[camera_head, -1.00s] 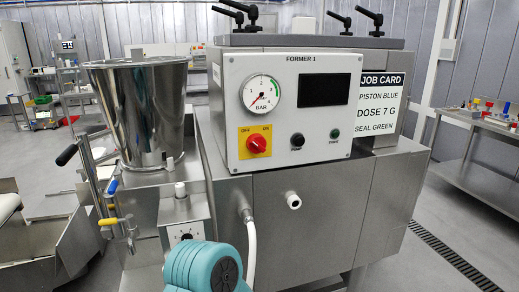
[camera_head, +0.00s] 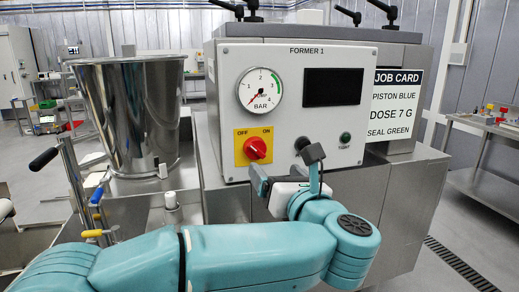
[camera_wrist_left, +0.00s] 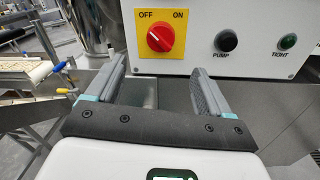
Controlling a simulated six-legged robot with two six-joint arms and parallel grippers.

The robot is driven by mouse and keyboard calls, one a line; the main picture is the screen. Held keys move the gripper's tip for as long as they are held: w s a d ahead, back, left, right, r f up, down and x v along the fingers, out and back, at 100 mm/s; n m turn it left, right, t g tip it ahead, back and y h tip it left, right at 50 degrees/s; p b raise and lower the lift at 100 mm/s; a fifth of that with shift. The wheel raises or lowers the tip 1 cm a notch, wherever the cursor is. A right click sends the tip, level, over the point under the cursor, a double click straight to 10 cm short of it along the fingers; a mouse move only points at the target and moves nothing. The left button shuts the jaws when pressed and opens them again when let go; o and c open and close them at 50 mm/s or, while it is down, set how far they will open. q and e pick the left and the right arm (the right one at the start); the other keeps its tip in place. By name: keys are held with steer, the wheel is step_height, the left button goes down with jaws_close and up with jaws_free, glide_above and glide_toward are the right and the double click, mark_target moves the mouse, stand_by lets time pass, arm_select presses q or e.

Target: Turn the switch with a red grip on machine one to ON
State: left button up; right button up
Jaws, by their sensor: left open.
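The switch with a red grip (camera_head: 256,148) sits on a yellow plate on the front panel of the machine labelled FORMER 1 (camera_head: 230,60). OFF is printed at the plate's upper left and ON at its upper right. In the left wrist view the red grip (camera_wrist_left: 160,37) appears to slant toward OFF. My left gripper (camera_head: 287,168) is open and empty, just below and right of the switch in the head view. In the left wrist view its two fingers (camera_wrist_left: 158,72) stand apart below the plate, not touching the grip. My right gripper is not in view.
A black PUMP button (camera_wrist_left: 226,40) and a green TIGHT light (camera_wrist_left: 287,41) are right of the switch. A pressure gauge (camera_head: 260,89) and dark display (camera_head: 333,87) are above. A steel hopper (camera_head: 130,115) stands left. A job card (camera_head: 395,104) hangs right.

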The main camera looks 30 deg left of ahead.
mark_target(258, 152)
arm_select(q)
steer(key=p+x, duration=0.2)
steer(key=x, duration=0.9)
steer(key=shift+w+p, duration=0.2)
steer(key=shift+p, duration=0.2)
steer(key=shift+a, duration=0.25)
steer(key=shift+f, duration=0.1)
steer(key=shift+w, duration=0.1)
steer(key=c, duration=1)
